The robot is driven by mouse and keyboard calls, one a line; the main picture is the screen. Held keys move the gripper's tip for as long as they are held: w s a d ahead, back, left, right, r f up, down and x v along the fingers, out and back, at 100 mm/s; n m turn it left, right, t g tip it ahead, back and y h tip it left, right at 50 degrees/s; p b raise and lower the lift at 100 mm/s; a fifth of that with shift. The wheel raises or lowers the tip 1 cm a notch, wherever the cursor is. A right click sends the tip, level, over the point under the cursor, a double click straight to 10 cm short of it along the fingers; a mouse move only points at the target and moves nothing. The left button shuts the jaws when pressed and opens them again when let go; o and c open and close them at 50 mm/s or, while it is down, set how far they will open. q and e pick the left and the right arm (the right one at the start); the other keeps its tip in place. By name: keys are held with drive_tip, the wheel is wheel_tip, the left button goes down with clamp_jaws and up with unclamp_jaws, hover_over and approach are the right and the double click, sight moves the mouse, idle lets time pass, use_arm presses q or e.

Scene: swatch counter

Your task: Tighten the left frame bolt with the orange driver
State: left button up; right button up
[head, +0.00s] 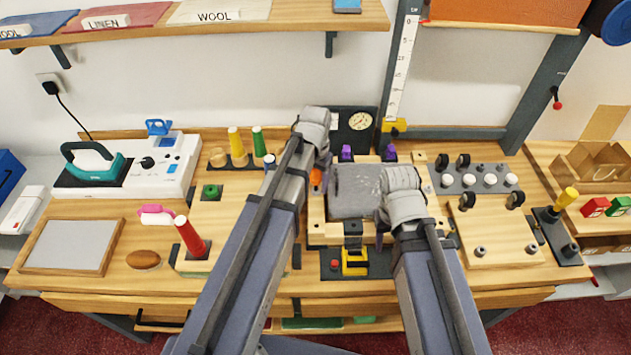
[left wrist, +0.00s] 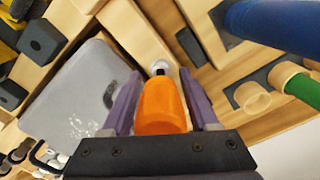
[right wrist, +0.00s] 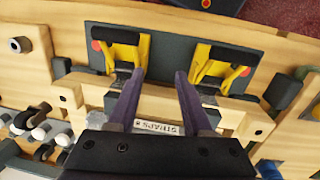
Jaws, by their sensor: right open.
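In the left wrist view the orange driver (left wrist: 162,108) stands between the purple fingers of my left gripper (left wrist: 160,98), which is shut on its handle. Its short dark tip points at a round silver bolt (left wrist: 160,65) on the light wooden frame (left wrist: 133,45). The tip is at the bolt head, but I cannot tell whether it is seated. In the head view a bit of the orange driver (head: 316,177) shows under my left wrist, at the frame's left side. My right gripper (right wrist: 160,95) is open and empty above the frame's front side.
A grey scratched panel (left wrist: 75,92) lies beside the driver. Two yellow-and-black clamps (right wrist: 133,55) (right wrist: 222,65) stand near my right gripper.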

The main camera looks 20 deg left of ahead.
use_arm(q)
drive_tip(key=n, duration=0.7)
drive_tip(key=shift+n, duration=0.3)
drive_tip(key=n, duration=0.4)
drive_tip(key=shift+d, duration=0.1)
drive_tip(key=n, duration=0.3)
drive_tip(key=shift+w, duration=0.1)
